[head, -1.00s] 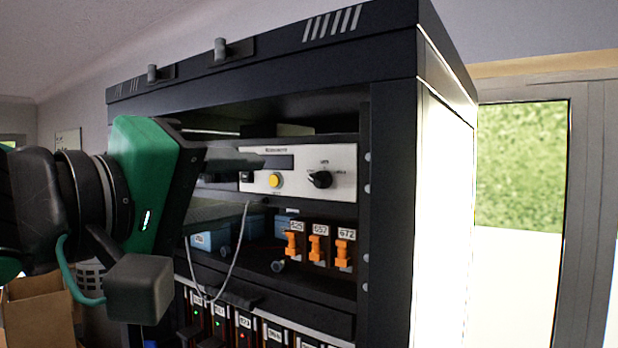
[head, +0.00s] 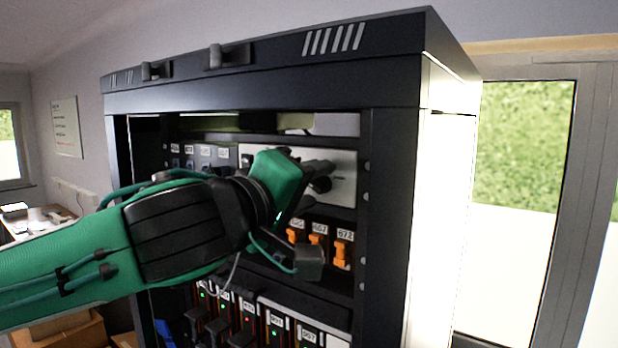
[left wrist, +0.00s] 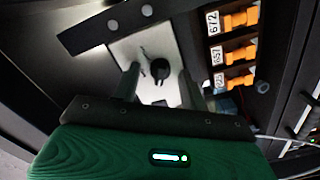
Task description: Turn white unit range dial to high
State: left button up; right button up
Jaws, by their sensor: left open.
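The white unit (head: 343,187) is a white-fronted panel in the upper bay of the black rack. Its black range dial (head: 321,185) shows partly behind my left gripper (head: 318,172). In the left wrist view the dial (left wrist: 160,68) is a round black knob on the white panel (left wrist: 180,45). My left gripper (left wrist: 158,75) is open, with one finger to each side of the dial in that view. I cannot tell whether the fingers touch it. The dial's pointer and markings are too small to read. The yellow button is hidden. My right gripper is not in view.
Orange switches (head: 341,252) with number labels sit just below the white unit; they also show in the left wrist view (left wrist: 238,52). The rack's right post (head: 386,200) stands beside the panel. Several modules with small lights fill the lower bay.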

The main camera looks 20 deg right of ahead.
pick_arm(q)
grip_shut()
